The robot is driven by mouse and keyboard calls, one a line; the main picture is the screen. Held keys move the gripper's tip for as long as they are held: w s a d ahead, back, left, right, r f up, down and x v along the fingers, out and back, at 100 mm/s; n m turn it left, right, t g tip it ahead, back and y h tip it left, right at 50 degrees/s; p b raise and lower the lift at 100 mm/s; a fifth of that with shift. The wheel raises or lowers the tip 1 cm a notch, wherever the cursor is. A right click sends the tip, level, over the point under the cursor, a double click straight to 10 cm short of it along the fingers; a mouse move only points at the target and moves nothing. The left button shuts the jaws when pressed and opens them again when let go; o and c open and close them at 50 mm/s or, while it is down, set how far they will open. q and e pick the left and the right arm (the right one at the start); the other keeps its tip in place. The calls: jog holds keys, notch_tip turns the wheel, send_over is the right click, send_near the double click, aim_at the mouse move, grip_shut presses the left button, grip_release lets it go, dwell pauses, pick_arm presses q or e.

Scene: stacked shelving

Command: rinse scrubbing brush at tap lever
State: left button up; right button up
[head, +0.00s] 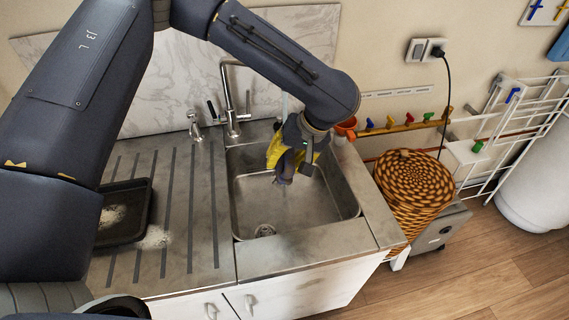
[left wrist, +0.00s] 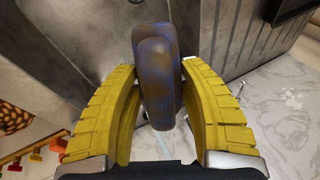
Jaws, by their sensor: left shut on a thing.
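My left gripper (head: 287,160) has yellow fingers and hangs over the sink basin (head: 300,207), near its back edge. In the left wrist view my left gripper (left wrist: 160,90) is shut on the scrubbing brush (left wrist: 158,75), a brown and bluish rounded piece between the fingers. In the head view the brush (head: 285,168) is a small dark shape below the fingers, partly hidden. A thin pale strip shows behind the gripper; I cannot tell if it belongs to the brush. The chrome tap (head: 228,90) stands left of the gripper, apart from it, with a dark tap lever (head: 212,109). My right gripper is not in view.
A ribbed steel drainboard (head: 185,215) lies left of the basin, with a dark tray (head: 125,215) on it. A wicker basket (head: 412,195) stands right of the counter. The basin's front is clear.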

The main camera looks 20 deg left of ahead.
aim_at(285, 156)
pick_arm(q)
jog(key=w+a+f, duration=0.2)
jog(key=w+a, duration=0.1)
jog(key=w, duration=0.8)
jog(key=shift+w+a+f, duration=0.15)
jog(key=shift+w, duration=0.05)
dwell(0.4)
jog(key=shift+w+d, duration=0.1)
jog(key=shift+d, duration=0.15)
dwell(0.6)
jog(key=shift+w+d, duration=0.1)
jog(key=shift+d, duration=0.2)
jog(key=shift+a, duration=0.25)
jog(key=shift+a, duration=0.35)
jog(key=shift+s, duration=0.2)
jog(key=shift+s+d, duration=0.4)
jog(key=shift+s, duration=0.85)
jog(key=shift+s+d, duration=0.35)
jog(key=shift+s, duration=0.95)
jog(key=shift+s+d, duration=0.4)
jog(key=shift+s, duration=0.85)
